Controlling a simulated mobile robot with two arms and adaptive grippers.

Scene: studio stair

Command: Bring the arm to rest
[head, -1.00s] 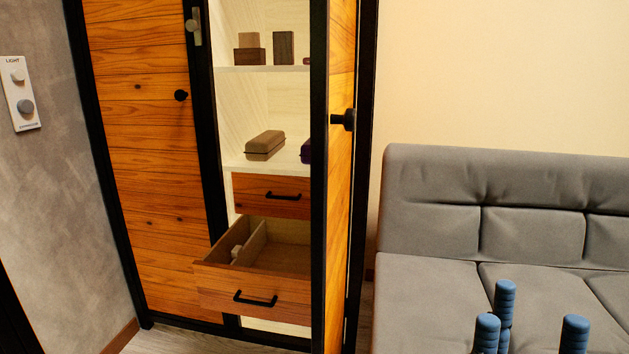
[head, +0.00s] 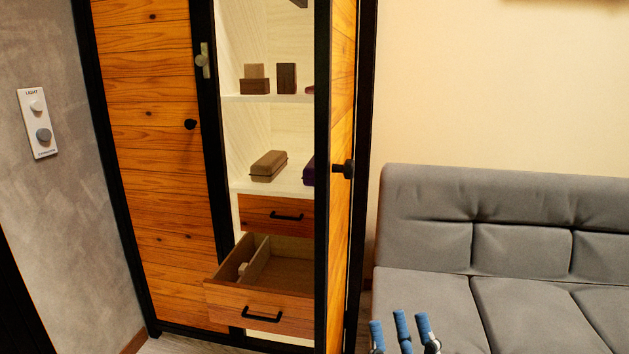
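My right gripper (head: 401,328) shows at the bottom edge of the head view, right of centre, in front of the grey sofa. Its blue fingertips point up and stand a little apart, with nothing seen between them. The rest of the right arm is below the picture. My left gripper and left arm are not in view.
A wooden cabinet (head: 152,178) stands at the left with its right door (head: 342,120) swung open. Its lower drawer (head: 262,306) is pulled out; the upper drawer (head: 275,214) is shut. Boxes (head: 268,166) sit on shelves. A grey sofa (head: 520,246) fills the right.

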